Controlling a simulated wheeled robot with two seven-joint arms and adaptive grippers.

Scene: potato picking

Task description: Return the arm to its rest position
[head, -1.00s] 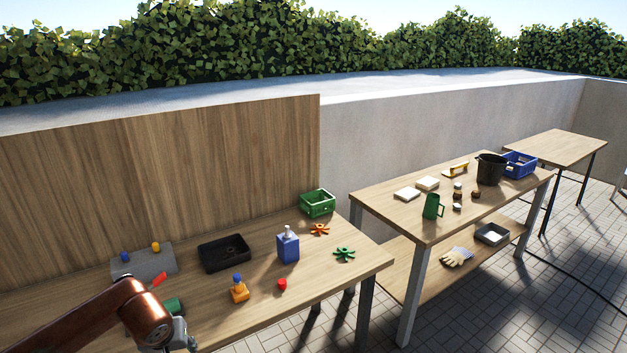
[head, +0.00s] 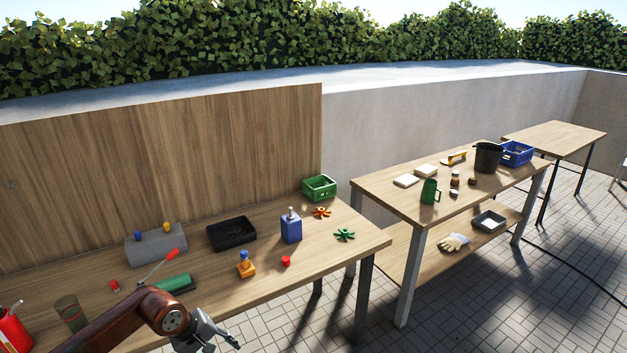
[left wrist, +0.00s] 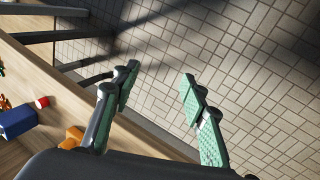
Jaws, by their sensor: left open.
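My left arm comes in from the lower left of the head view. Its gripper (head: 222,343) is at the bottom edge there, in front of the near table's front edge. In the left wrist view the two green-padded fingers (left wrist: 160,92) are spread apart with nothing between them. Paving shows between and beyond the fingers. My right gripper is in neither view.
The near wooden table (head: 335,257) holds a black tray (head: 231,233), a blue bottle (head: 291,228), an orange bottle (head: 245,265), a red cap (head: 286,261) and a green crate (head: 319,188). A second table (head: 380,192) stands to the right. Paved floor lies in front.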

